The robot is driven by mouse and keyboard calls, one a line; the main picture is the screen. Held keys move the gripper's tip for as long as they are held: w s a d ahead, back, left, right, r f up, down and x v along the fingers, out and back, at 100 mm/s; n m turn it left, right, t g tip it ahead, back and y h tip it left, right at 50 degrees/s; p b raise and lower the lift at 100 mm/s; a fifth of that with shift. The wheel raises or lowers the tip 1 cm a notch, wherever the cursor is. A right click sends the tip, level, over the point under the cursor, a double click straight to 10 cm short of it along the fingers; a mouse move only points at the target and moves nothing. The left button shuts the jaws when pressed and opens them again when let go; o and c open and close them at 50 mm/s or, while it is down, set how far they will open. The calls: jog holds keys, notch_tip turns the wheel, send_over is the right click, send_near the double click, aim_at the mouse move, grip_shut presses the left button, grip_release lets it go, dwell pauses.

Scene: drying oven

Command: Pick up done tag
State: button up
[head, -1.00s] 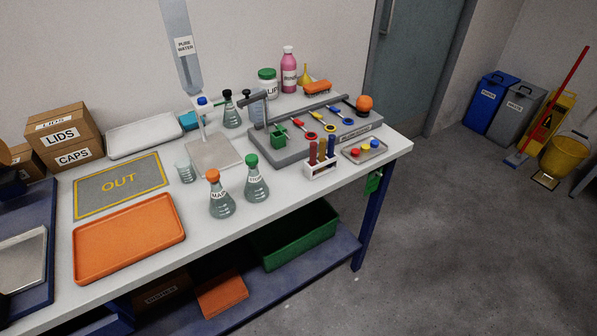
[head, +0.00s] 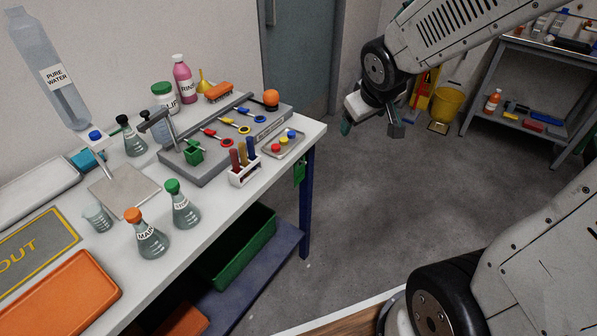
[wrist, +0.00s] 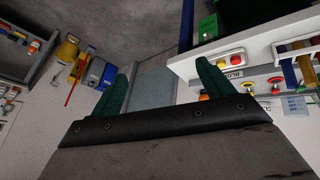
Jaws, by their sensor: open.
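A small green tag (head: 299,172) hangs at the front right corner of the white bench, just below its top. I cannot read its lettering. A green piece that looks like the same tag (wrist: 208,27) shows near the top of the wrist view, beyond the right finger. My gripper (head: 371,127) is open and empty, held in the air to the right of the bench and apart from the tag. In the wrist view my gripper (wrist: 161,82) shows its two dark green fingers spread wide with nothing between them.
The white bench (head: 217,203) holds flasks, a test tube rack (head: 243,172) and a small tray of coloured caps (head: 283,145) near the tag. A green crate (head: 240,248) stands on the lower shelf. The floor right of the bench is clear.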

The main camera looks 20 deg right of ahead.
jog(key=w+f+n+t+y, duration=0.1)
jog(key=w+f+n+t, duration=0.1)
jog(key=w+f, duration=0.45)
jog(key=n+t+y, duration=0.3)
jog(key=t+y, duration=0.1)
jog(key=y, duration=0.5)
send_near(295, 164)
jog(key=w+f, duration=0.4)
jog(key=w, duration=0.1)
jog(key=x, duration=0.7)
jog(key=shift+w+a, duration=0.3)
jog(key=c, duration=1)
